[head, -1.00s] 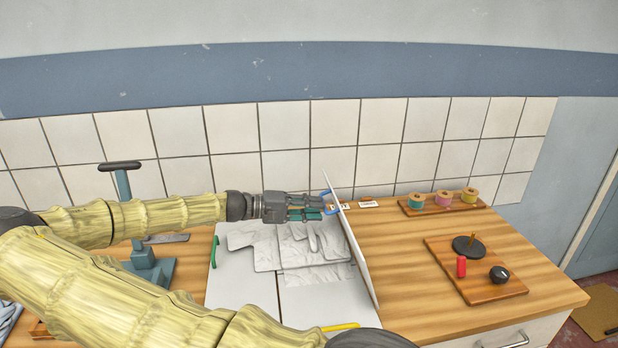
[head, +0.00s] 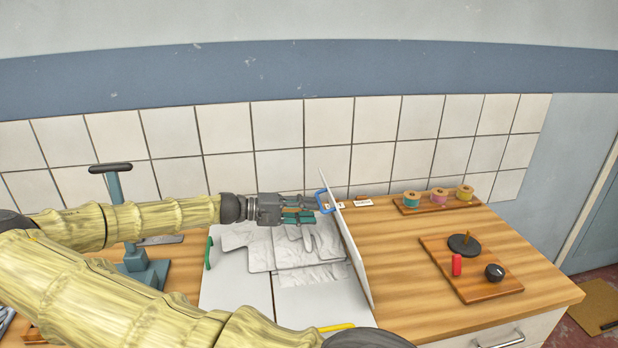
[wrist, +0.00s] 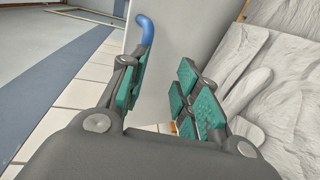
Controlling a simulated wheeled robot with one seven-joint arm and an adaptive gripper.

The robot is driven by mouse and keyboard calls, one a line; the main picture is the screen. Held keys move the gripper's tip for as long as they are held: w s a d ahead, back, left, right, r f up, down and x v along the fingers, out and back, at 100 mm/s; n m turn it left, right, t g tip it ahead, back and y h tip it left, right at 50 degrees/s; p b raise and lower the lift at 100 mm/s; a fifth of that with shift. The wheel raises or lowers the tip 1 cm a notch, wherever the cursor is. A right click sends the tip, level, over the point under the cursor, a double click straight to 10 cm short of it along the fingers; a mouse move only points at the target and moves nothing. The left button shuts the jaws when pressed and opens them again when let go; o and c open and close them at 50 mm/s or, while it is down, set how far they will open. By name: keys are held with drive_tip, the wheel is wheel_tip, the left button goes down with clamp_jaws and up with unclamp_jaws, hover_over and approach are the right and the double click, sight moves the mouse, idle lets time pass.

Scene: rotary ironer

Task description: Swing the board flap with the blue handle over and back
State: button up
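The white board flap (head: 347,240) stands raised, nearly upright and leaning a little, at the right side of the folding board (head: 236,290). Its blue handle (head: 322,202) sticks out to the left near the flap's far top edge. My gripper (head: 312,213) points right, with its fingertips at the handle. In the wrist view, my gripper (wrist: 158,90) has its fingers apart with nothing held between them. The blue handle (wrist: 145,31) shows at the tip of the left finger, partly hidden by it; I cannot tell whether they touch.
A pale grey garment (head: 290,250) lies on the board. A green handle (head: 208,253) is at the board's left and a yellow one (head: 337,327) at the front. Thread spools (head: 438,197) and a wooden tray (head: 480,285) stand right of the flap, with bare counter between.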

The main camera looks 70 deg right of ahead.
drive_tip(key=v, duration=1.1)
drive_tip(key=shift+w+f, duration=0.15)
drive_tip(key=shift+w, duration=0.05)
